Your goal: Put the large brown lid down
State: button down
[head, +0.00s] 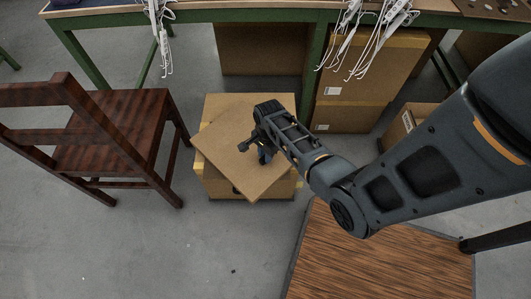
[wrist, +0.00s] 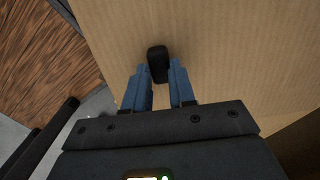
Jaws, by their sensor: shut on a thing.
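The large brown lid (head: 225,163) is a flat cardboard-coloured panel, turned askew over a cardboard box (head: 218,187) on the floor. Whether it touches the box or hangs just above it, I cannot tell. My gripper (head: 264,156) is over the lid's right part, shut on the lid's black knob. In the wrist view the knob (wrist: 157,62) sits between the blue fingers of my gripper (wrist: 158,75), with the lid's surface (wrist: 230,50) behind it. My gripper and forearm hide part of the lid's right side in the head view.
A dark wooden chair (head: 110,130) stands left of the box. A wood-topped table (head: 375,255) is at the lower right. Cardboard boxes (head: 370,75) stand under a green-framed workbench (head: 200,15) with hanging white cables. Grey floor is clear at the lower left.

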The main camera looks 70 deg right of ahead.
jog(key=c, duration=0.9)
grip_release()
jog(key=shift+c, duration=0.2)
notch_tip(320, 180, up, 12)
jog(key=p, duration=0.3)
jog(key=s+a+r+n+t+h, duration=0.2)
jog(key=s+a+n+t, duration=0.15)
jog(key=a+n, duration=0.3)
jog(key=s+a+r+n+t+h, duration=0.1)
jog(key=s+a+r+n+t, duration=0.2)
jog(key=s+a+n, duration=0.35)
jog(key=s+a+r+n+t, duration=0.2)
jog(key=a+r+n, duration=0.1)
jog(key=r, duration=0.5)
jog(key=s+a+r+n+t+y, duration=0.1)
jog(key=s+a+r+n+t, duration=0.1)
jog(key=r, duration=0.7)
jog(key=s+a+r+n+t+y, duration=0.1)
jog(key=a+r+n+t, duration=0.3)
jog(key=r, duration=0.5)
jog(key=shift+s+a+n, duration=0.5)
jog(key=shift+s+a, duration=0.1)
jog(key=shift+a, duration=0.15)
jog(key=shift+c, duration=0.2)
